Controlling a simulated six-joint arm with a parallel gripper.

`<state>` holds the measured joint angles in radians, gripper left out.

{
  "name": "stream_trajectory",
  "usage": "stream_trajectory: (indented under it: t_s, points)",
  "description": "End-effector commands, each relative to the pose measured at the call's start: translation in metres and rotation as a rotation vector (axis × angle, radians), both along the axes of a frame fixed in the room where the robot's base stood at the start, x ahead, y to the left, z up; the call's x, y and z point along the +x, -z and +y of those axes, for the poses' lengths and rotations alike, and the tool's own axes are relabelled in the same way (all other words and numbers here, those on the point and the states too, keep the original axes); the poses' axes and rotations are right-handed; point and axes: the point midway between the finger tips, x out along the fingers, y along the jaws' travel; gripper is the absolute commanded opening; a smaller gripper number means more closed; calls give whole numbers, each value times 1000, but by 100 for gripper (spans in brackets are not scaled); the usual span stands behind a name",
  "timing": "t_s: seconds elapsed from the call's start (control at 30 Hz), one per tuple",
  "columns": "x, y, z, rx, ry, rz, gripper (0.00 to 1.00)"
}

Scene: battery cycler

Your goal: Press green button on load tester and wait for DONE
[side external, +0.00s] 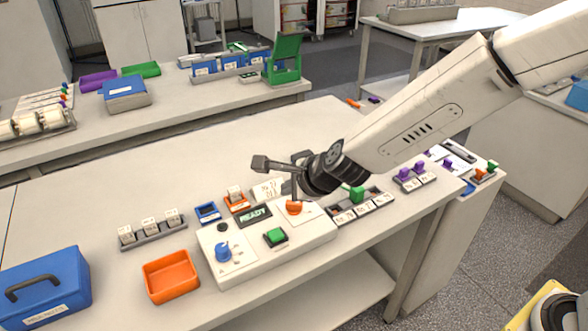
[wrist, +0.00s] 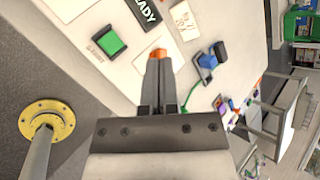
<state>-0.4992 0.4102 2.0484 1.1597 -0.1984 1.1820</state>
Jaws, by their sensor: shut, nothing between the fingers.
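The load tester (side external: 318,234) is a white box on the front of the bench. Its green button (side external: 275,236) sits on the top face near the front, and it also shows in the wrist view (wrist: 109,42). The display (side external: 254,215) reads READY. An orange knob (side external: 294,207) and a blue knob (side external: 223,251) are on the same face. My gripper (side external: 288,184) is shut and empty, above the back right of the tester and apart from the green button. In the wrist view the closed fingers (wrist: 158,65) overlap the orange knob, with the green button to their left.
An orange tray (side external: 171,278) and a blue case (side external: 44,286) stand left of the tester. A rack with a green block (side external: 357,194) is close on its right. Small modules, including a blue one (side external: 207,211), stand behind it. The bench behind is mostly clear.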

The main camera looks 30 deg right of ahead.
Motion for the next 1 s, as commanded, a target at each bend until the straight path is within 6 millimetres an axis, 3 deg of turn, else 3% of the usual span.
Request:
stream_trajectory:
  t_s: [0.3,1.0]
  points:
    - [6,2,24,143,176,12,0]
    - [6,9,24,147,184,14,0]
